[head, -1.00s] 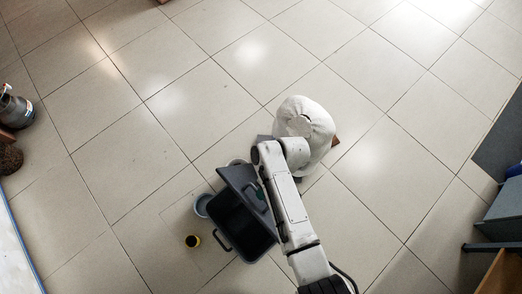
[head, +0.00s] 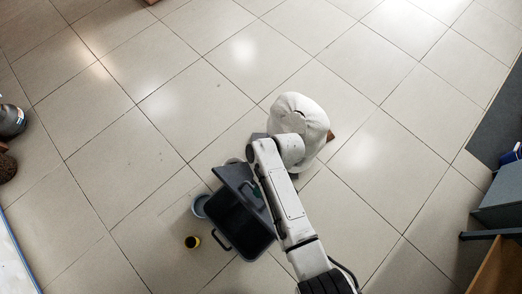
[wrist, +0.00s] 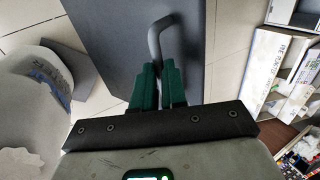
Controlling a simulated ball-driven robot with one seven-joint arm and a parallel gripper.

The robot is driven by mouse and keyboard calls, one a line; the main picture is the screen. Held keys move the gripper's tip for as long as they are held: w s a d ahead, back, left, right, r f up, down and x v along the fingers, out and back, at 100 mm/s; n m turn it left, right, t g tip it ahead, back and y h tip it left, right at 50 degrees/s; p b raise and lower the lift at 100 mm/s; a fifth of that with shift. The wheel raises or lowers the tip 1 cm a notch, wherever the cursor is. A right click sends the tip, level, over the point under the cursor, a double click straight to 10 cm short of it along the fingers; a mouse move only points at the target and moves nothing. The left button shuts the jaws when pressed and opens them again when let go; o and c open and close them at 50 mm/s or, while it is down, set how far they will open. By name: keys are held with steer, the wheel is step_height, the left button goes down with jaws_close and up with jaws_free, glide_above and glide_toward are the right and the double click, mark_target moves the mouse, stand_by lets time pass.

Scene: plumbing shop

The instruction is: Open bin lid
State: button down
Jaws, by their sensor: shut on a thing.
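The dark grey bin (head: 240,243) stands on the tiled floor in the head view, with its dark inside showing from above. Its grey lid (head: 236,178) is tilted up at the bin's far side. My gripper (wrist: 158,88) has green fingers shut on the bent grey handle (wrist: 155,38), against the lid's dark flat face in the wrist view. In the head view my gripper (head: 257,191) is partly hidden by my arm, beside the lid.
A white sack (head: 300,117) stands just beyond my arm. Shelving (head: 500,205) is at the right.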

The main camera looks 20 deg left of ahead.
steer(key=c, duration=1.2)
jaws_free()
steer(key=shift+o, duration=0.2)
steer(key=v, duration=1)
steer(key=shift+w+r+p, duration=0.2)
steer(key=shift+r+p, duration=0.1)
steer(key=shift+d, duration=0.15)
